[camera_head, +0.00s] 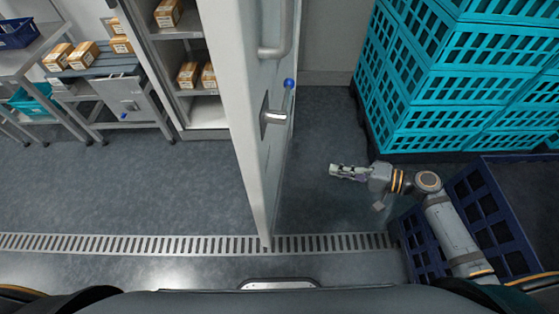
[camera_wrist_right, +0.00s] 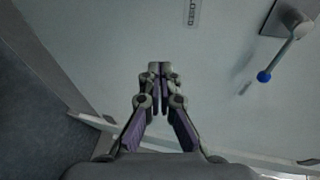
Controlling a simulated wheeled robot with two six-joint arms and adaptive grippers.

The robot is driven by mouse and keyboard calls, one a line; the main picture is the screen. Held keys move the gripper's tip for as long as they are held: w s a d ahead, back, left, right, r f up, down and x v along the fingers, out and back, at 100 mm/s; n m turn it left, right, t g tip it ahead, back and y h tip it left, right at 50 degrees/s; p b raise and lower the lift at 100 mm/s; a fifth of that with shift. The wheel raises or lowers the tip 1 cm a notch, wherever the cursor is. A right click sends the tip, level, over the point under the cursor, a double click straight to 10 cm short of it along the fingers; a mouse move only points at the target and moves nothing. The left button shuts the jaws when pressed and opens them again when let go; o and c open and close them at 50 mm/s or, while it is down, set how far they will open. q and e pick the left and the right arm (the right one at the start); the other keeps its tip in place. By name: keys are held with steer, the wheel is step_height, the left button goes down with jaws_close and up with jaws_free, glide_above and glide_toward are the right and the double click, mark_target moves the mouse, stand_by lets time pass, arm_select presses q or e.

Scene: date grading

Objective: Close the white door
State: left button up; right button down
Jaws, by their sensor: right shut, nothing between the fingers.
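The white door (camera_head: 243,110) stands open in the head view, its edge toward me and its lower corner near the floor drain. It carries a vertical grab handle (camera_head: 284,30) and a lever handle with a blue knob (camera_head: 288,83). My right gripper (camera_head: 334,170) is to the right of the door, pointing left at it, with a gap visible between them. In the right wrist view the door's face (camera_wrist_right: 210,75) fills most of the picture, and the gripper (camera_wrist_right: 160,68) is shut and empty in front of it. The lever (camera_wrist_right: 280,55) is at upper right. My left gripper is out of view.
Turquoise crates (camera_head: 450,70) are stacked at the right. Dark blue crates (camera_head: 490,215) sit beside my right arm. Left of the door are shelves (camera_head: 190,60) with boxes and a metal table (camera_head: 110,70). The floor left of the door (camera_head: 130,190) is clear, crossed by a drain grate (camera_head: 130,244).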

mark_target(263, 154)
steer(key=s+a+r+n+g+y, duration=0.1)
steer(key=s+a+r+y, duration=0.1)
steer(key=r, duration=0.3)
steer(key=s+a+r+n+g+y, duration=0.2)
steer(key=r, duration=0.4)
steer(key=shift+m, duration=0.3)
steer(key=a+p, duration=0.1)
steer(key=a, duration=0.3)
steer(key=w+a+p, duration=0.1)
steer(key=a, duration=0.3)
steer(key=w+a+p, duration=0.1)
steer(key=a, duration=0.4)
steer(key=shift+w+f, duration=0.15)
steer(key=shift+w, duration=0.1)
steer(key=shift+a+f, duration=0.2)
steer(key=shift+a, duration=0.25)
steer(key=shift+t, duration=0.3)
